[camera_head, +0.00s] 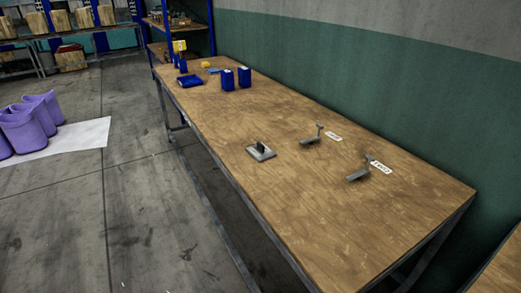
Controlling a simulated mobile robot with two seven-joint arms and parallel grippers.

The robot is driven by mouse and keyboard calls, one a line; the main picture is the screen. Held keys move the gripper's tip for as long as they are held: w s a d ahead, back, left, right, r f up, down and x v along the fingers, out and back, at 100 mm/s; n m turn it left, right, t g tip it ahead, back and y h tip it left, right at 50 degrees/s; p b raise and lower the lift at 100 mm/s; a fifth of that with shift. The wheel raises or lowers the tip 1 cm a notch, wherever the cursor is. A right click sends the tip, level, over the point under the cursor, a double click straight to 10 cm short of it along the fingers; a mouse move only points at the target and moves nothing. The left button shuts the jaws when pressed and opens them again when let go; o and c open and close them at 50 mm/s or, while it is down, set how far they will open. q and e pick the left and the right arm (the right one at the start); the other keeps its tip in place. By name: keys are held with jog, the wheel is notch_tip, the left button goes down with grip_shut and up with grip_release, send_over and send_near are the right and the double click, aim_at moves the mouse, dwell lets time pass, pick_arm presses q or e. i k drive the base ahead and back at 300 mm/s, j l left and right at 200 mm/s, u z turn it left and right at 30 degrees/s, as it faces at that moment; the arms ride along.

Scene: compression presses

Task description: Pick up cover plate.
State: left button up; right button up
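A small grey square plate (266,156) with a dark upright piece on it lies near the front edge of the long wooden table (300,215); it looks like the cover plate. Two grey bent metal parts stand to its right, one nearer the middle (311,140) and one further right (358,176). Each has a small white label with reddish marks beside it; the writing is too small to read. Neither of my grippers shows in this view.
Blue containers (228,79), a blue tray (190,81) and small yellow items stand at the table's far end. A green wall (400,95) runs along its back. Purple bins (25,130) stand on the floor at left. Floor before the table is clear.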

aim_at(259, 151)
jog(key=z, duration=0.7)
jog(key=j+z, duration=0.2)
jog(key=z, duration=0.2)
jog(key=i+j+z, duration=0.1)
jog(key=z, duration=0.25)
jog(key=j+z, duration=0.25)
jog(key=z, duration=0.15)
jog(key=k+j+z, duration=0.1)
jog(key=j+z, duration=0.2)
jog(key=k+j+z, duration=0.1)
jog(key=j+z, duration=0.25)
jog(key=j, duration=0.15)
jog(key=k+j+z, duration=0.2)
jog(key=j, duration=0.2)
jog(key=k+j+z, duration=0.2)
jog(key=j, duration=0.25)
jog(key=k+j, duration=0.25)
jog(key=j, duration=0.2)
jog(key=k+j+z, duration=0.1)
jog(key=k+j, duration=0.15)
jog(key=j, duration=0.25)
jog(key=k+j, duration=0.3)
jog(key=j, duration=0.15)
jog(key=k+j, duration=0.25)
jog(key=j, duration=0.2)
jog(key=z, duration=0.05)
